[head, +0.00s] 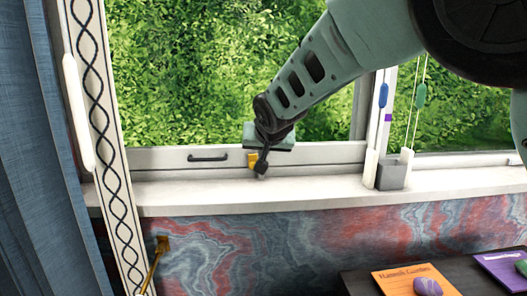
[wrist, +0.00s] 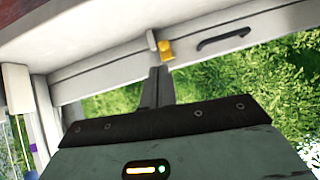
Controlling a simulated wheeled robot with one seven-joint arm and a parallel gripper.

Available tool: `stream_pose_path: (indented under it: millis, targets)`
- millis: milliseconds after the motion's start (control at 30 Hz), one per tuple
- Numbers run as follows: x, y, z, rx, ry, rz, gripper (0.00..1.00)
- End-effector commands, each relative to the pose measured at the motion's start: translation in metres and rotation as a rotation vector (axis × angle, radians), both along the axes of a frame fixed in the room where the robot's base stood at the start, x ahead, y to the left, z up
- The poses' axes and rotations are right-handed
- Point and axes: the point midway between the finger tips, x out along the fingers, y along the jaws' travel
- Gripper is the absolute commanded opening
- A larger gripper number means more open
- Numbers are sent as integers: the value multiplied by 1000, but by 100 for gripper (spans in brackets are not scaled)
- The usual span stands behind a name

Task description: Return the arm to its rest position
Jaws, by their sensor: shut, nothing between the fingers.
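My gripper (head: 262,168) hangs at the end of my arm in front of the window's lower frame, in the middle of the head view. It is shut and holds nothing. A yellow latch (head: 252,160) on the window frame shows right beside the fingers; I cannot tell whether they touch it. In the wrist view the dark fingers of my gripper (wrist: 157,76) point toward the frame, close to the yellow latch (wrist: 166,50).
The window frame (head: 325,156) has a black handle (head: 208,157). Below it is a white sill (head: 230,196). A grey holder (head: 391,175) stands on the sill at right, near hanging cords. Blue curtain (head: 25,150) at left.

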Motion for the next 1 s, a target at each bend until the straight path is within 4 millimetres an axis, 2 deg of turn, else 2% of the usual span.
stream_pose_path:
  millis: [467, 567, 667, 767, 1000]
  targets:
    - [-5, -1, 5, 0, 0, 0, 0]
    - [-16, -6, -1, 3, 44, 6, 0]
    - [-48, -16, -16, 2, 159, 38, 0]
    - [-105, -22, -31, -9, 314, 115, 0]
    - [-276, -38, -37, -123, 608, 408, 0]
